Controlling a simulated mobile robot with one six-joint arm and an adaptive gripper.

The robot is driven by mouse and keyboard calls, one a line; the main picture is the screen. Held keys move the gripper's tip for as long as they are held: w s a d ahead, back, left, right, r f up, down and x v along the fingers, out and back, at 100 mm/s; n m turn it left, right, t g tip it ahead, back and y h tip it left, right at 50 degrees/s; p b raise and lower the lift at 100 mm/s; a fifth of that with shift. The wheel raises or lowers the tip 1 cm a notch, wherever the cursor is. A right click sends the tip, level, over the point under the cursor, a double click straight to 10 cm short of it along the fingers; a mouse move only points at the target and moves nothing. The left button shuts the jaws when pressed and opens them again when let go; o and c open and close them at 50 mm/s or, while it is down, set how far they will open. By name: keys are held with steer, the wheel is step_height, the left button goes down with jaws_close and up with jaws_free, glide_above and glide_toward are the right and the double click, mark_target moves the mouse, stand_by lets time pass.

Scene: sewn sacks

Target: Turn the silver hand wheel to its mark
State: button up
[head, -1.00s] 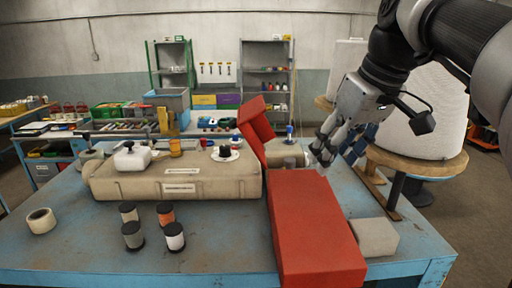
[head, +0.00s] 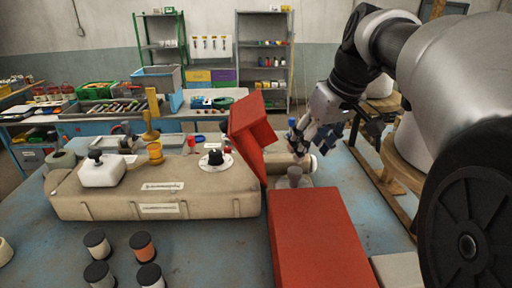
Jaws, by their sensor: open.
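I cannot clearly make out a silver hand wheel. A small grey rounded part (head: 294,176) stands just behind the long red box, and I cannot tell whether it belongs to the wheel. My gripper (head: 301,146) is open and points down and left, behind the red boxes. Its fingertips are close to a pale cylindrical end (head: 311,164) of the beige machine (head: 105,203); I cannot tell if they touch. The machine carries a black knob on a white dial (head: 229,161) and a white block (head: 102,173) with a black knob. The tilted red box hides part of the machine's right end.
A long red box (head: 318,235) lies in front, and a tilted red box (head: 252,128) rises beside my gripper. Several dark-capped spools (head: 142,247) stand at the front left. A grey block (head: 398,272) sits at the front right. The blue tabletop (head: 210,255) is clear in the front middle.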

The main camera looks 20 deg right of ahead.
mark_target(296, 170)
steer(key=x, duration=0.9)
steer(key=shift+c, duration=0.5)
steer(key=c, duration=0.9)
steer(key=shift+c, duration=0.3)
